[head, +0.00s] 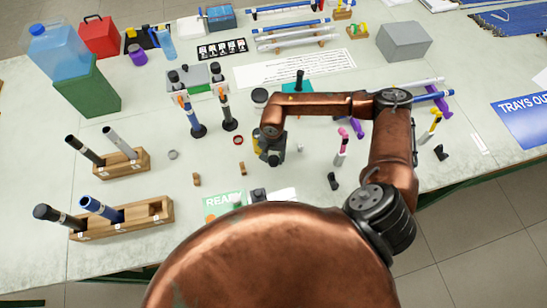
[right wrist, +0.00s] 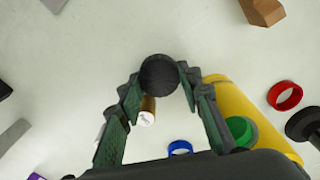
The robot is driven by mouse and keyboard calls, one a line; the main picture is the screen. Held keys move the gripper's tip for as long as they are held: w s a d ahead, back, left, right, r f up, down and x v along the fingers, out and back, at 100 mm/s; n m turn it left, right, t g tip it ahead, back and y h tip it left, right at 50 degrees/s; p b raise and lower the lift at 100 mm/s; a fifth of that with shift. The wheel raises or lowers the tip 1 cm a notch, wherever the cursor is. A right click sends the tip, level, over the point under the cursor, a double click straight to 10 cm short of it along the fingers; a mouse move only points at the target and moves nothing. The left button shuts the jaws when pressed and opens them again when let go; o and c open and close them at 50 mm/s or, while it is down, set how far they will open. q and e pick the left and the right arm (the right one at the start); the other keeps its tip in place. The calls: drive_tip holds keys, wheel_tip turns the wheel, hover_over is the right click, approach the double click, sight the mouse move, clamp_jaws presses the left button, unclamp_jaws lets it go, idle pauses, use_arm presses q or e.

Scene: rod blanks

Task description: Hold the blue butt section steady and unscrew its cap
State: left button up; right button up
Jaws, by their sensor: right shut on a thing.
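My right gripper (head: 273,158) is low over the middle of the table. In the right wrist view its fingers (right wrist: 160,85) are shut on a dark, round-topped piece (right wrist: 159,74); I cannot tell whether this is the cap. A blue section (head: 98,207) leans in the front wooden rack (head: 158,208), beside a dark section (head: 58,216) with a black knob. Another blue section (head: 190,116) stands upright in a round black base, left of my right gripper. Which of them is the named butt section is unclear. My left gripper is not in view.
A yellow cylinder (right wrist: 222,95) with a green inside lies beside my right fingers, near a red ring (right wrist: 284,95) and a blue ring (right wrist: 180,148). A second rack (head: 122,163) stands at left. Small upright pieces (head: 340,150) stand right of the gripper.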

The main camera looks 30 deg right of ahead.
sight(273, 159)
drive_tip(key=o, duration=1)
wheel_tip(273, 159, up, 12)
drive_tip(key=shift+r, duration=0.15)
drive_tip(key=shift+a, duration=0.1)
